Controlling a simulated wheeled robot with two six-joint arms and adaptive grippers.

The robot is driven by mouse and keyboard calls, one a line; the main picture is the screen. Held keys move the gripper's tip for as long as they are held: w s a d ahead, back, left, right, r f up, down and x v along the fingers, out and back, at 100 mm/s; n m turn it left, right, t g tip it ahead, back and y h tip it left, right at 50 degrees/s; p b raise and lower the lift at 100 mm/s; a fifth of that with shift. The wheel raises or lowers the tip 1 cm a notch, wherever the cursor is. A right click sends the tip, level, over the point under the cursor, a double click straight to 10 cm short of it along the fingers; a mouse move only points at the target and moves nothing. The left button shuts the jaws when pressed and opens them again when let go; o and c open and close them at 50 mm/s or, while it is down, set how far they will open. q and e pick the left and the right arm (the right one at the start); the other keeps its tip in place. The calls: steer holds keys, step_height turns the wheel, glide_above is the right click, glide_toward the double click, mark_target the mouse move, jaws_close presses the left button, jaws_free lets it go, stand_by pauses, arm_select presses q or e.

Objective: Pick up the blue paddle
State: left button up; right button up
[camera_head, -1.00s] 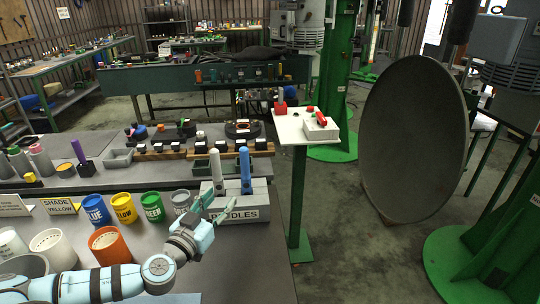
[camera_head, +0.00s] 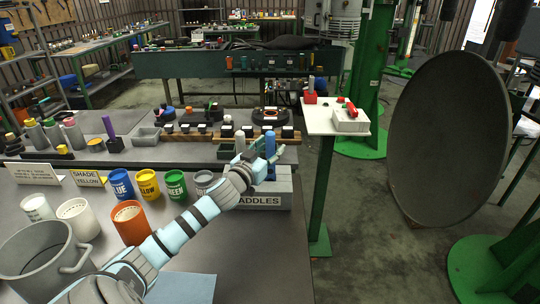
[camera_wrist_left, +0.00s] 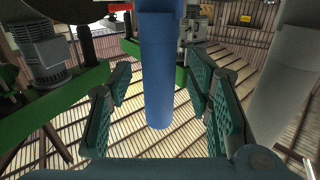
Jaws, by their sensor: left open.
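The blue paddle (camera_head: 270,143) stands upright in the grey paddle box (camera_head: 278,188) at the right of the near table. My left gripper (camera_head: 266,152) is open at the blue paddle's shaft. In the left wrist view, the blue paddle (camera_wrist_left: 163,70) runs between the two open green-padded fingers (camera_wrist_left: 160,108), with gaps on both sides. A pale grey paddle (camera_head: 240,143) stands to its left in the head view, partly hidden by my gripper. It shows at the right edge of the left wrist view (camera_wrist_left: 284,85), outside the fingers. My right gripper is not in view.
Blue (camera_head: 121,184), yellow (camera_head: 148,185) and green (camera_head: 175,186) cups stand left of the box. A grey pot (camera_head: 40,262) and white and orange containers stand at the front left. A white stand (camera_head: 322,122) with red items rises right of the table.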

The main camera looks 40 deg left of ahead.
arm_select(q)
steer(key=shift+w, duration=0.4)
steer(key=shift+c, duration=0.3)
jaws_close()
